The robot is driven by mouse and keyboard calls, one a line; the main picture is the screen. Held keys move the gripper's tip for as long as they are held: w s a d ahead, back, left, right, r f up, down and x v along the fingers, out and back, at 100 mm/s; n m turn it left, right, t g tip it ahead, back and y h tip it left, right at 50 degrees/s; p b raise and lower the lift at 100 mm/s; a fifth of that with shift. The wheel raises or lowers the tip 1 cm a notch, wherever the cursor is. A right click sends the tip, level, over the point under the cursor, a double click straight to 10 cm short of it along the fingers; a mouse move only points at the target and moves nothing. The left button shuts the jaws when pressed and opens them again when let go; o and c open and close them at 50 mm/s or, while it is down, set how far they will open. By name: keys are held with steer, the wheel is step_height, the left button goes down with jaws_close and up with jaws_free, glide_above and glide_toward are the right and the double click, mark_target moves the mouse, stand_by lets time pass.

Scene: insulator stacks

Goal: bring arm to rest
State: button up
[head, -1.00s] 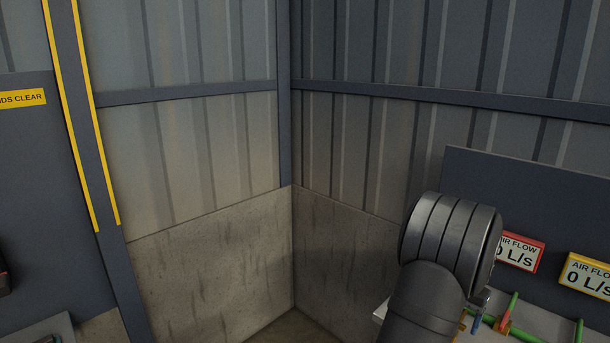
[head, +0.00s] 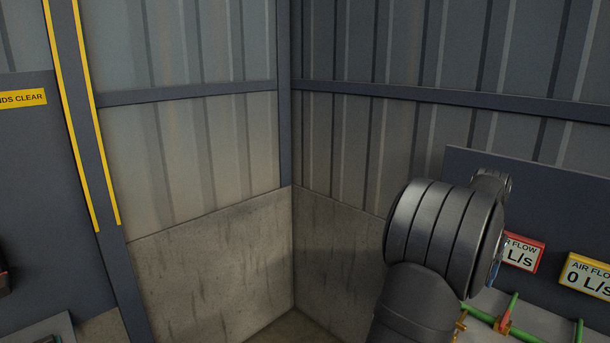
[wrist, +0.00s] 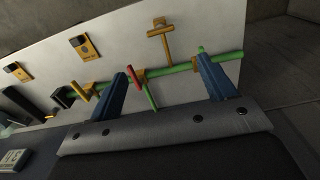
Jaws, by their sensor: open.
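My gripper (wrist: 162,92) shows in the wrist view with its two blue fingers spread apart. It is open, and nothing is held between the fingers. Beyond the fingers is a green pipe (wrist: 180,69) with a red-handled valve (wrist: 136,78) and a yellow T-shaped handle (wrist: 161,33). I cannot tell from this view whether the fingers touch the pipe.
A pale bench (head: 535,318) carries the green pipework (head: 493,315) at the lower right. Behind it a dark panel holds a red air-flow sign (head: 524,254) and a yellow one (head: 588,277). A dark panel with a yellow sign (head: 22,98) stands left. The corner between is clear.

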step_height(320, 180, down, 16)
steer(key=shift+r, duration=0.1)
steer(key=n, duration=0.9)
steer(key=shift+n, duration=0.4)
steer(key=n, duration=0.3)
steer(key=shift+n, duration=2.2)
